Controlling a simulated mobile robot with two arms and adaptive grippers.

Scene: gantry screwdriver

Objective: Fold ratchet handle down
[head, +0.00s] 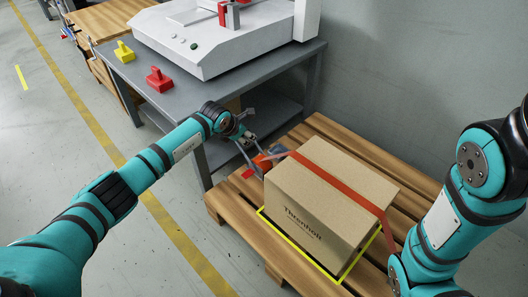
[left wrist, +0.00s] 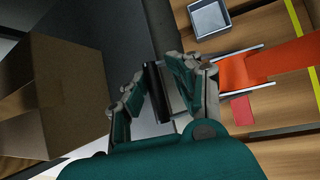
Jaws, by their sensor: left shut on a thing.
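The ratchet (head: 270,157) sits at the left side of the strapped carton (head: 328,197), where the orange strap (head: 345,180) comes down. My left gripper (head: 246,143) is at the ratchet, over the pallet's far left part. In the left wrist view, its fingers (left wrist: 160,92) are shut on the dark bar of the ratchet handle (left wrist: 152,90). Metal side plates of the ratchet (left wrist: 243,66) and the orange strap (left wrist: 290,60) show to the right. The handle's exact angle is hard to tell. My right gripper is out of view; only its arm shows at the right.
The wooden pallet (head: 226,203) bears the carton inside a yellow outline (head: 318,268). The left wrist view shows a cardboard box (left wrist: 55,90) and a grey tray (left wrist: 208,18).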

